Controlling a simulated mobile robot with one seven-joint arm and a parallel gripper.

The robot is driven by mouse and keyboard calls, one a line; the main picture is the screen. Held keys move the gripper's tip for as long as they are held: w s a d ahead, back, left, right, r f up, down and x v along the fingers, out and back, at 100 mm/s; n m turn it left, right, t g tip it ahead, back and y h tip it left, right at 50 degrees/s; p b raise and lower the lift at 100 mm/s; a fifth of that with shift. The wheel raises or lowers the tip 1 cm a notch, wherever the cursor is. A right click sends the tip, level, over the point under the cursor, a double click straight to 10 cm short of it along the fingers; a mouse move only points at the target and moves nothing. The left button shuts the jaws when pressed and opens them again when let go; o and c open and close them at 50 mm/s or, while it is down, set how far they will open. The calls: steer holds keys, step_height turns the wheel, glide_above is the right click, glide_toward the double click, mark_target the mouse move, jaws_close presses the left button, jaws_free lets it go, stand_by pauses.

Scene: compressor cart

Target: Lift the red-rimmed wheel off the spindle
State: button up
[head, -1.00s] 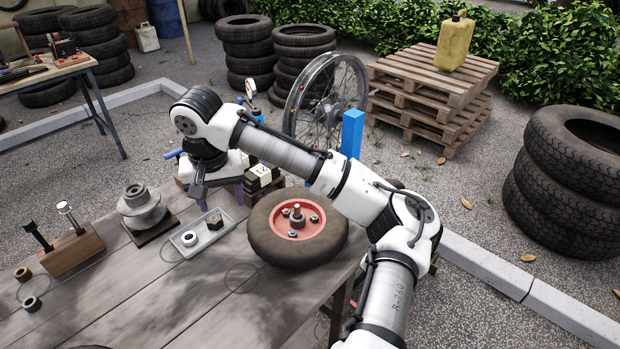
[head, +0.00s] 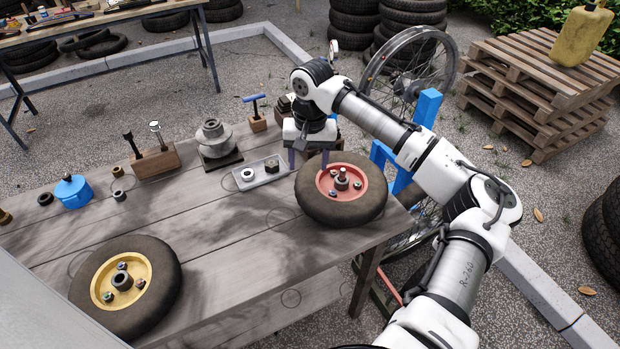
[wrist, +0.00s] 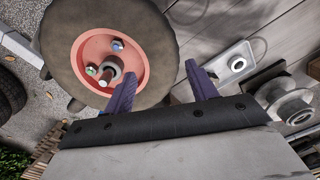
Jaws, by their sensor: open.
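The red-rimmed wheel (head: 325,185) lies flat at the right end of the wooden bench, its dark tyre around a red rim. The spindle (head: 342,173) stands up through its hub, with several nuts or studs around it. The wheel also fills the upper left of the wrist view (wrist: 85,45). My gripper (head: 308,163) points down at the tyre's back-left edge, open and empty. In the wrist view (wrist: 161,72) one purple finger overlaps the tyre's edge and the other is outside it, over the bench. I cannot tell whether either touches the tyre.
A yellow-rimmed wheel (head: 105,275) lies at the bench's front left. A shallow tray (head: 248,184) with small parts sits left of my gripper, with a grey stepped part (head: 213,140) behind it. A blue post (head: 428,106) stands beyond the bench. The bench's middle is mostly clear.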

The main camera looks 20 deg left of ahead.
mark_target(308, 180)
step_height(308, 180, down, 10)
steer(key=shift+a+r+p, duration=0.1)
steer(key=shift+r+p, duration=0.1)
steer(key=shift+p, duration=0.65)
steer(key=c, duration=1.1)
steer(key=o, duration=1)
steer(key=shift+c, duration=0.2)
steer(key=shift+r, duration=0.1)
steer(key=c, duration=0.6)
steer(key=shift+o, duration=0.2)
steer(key=shift+r+p, duration=2.4)
steer(key=shift+r, duration=0.25)
steer(key=shift+r+p, duration=0.45)
steer(key=shift+r, duration=2.05)
